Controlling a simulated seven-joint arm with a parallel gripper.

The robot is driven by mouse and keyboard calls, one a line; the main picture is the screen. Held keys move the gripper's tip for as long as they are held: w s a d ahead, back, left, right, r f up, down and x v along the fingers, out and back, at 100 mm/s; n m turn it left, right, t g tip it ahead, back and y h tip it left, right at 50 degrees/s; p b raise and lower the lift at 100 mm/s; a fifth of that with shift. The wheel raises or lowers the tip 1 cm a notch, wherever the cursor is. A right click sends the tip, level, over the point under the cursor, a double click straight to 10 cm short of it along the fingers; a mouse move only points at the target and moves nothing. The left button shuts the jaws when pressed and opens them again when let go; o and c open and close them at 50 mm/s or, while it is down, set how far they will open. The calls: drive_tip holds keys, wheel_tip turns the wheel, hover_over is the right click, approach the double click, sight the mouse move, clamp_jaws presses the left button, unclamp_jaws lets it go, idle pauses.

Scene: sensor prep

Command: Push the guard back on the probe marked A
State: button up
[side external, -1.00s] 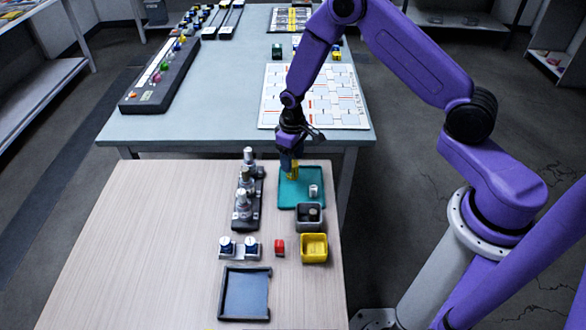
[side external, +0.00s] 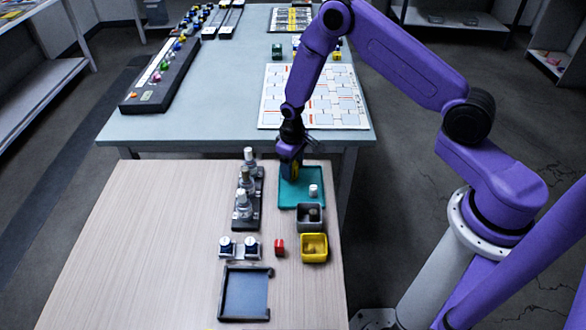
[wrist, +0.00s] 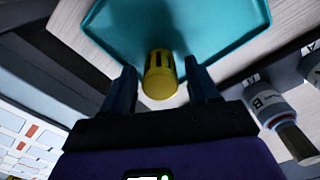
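A yellow slotted guard (wrist: 160,75) is between the fingers of my gripper (wrist: 159,66) in the wrist view, with a visible gap on each side. My gripper is open around it, over the teal tray (wrist: 230,22). In the side view my gripper (side external: 290,168) is low over the back left of the teal tray (side external: 300,202) and mostly hides the guard. Several probes stand in a dark rack left of the tray, including a front probe (side external: 242,207). A probe marked B (wrist: 268,104) shows at the right in the wrist view. I cannot tell for certain which probe is A.
A small white piece (side external: 313,190) stands on the teal tray. A dark shallow tray (side external: 246,318) lies nearest. The table's left is clear.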

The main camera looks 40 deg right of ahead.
drive_tip(key=c, duration=0.7)
drive_tip(key=shift+o, duration=0.2)
drive_tip(key=shift+r, duration=2.5)
drive_tip(key=shift+r, duration=0.2)
wheel_tip(320, 180, up, 14)
drive_tip(key=a+f+n, duration=0.1)
drive_tip(key=a+n, duration=0.1)
drive_tip(key=a, duration=0.4)
drive_tip(key=s+a+f+n, duration=0.1)
drive_tip(key=a, duration=0.6)
drive_tip(key=s+a+f+n, duration=0.1)
drive_tip(key=a+f+n, duration=0.1)
drive_tip(key=a, duration=0.4)
drive_tip(key=shift+s+a+f+n, duration=0.1)
drive_tip(key=shift+s+a+n, duration=0.05)
drive_tip(key=shift+a+n, duration=0.2)
drive_tip(key=shift+f, duration=1.65)
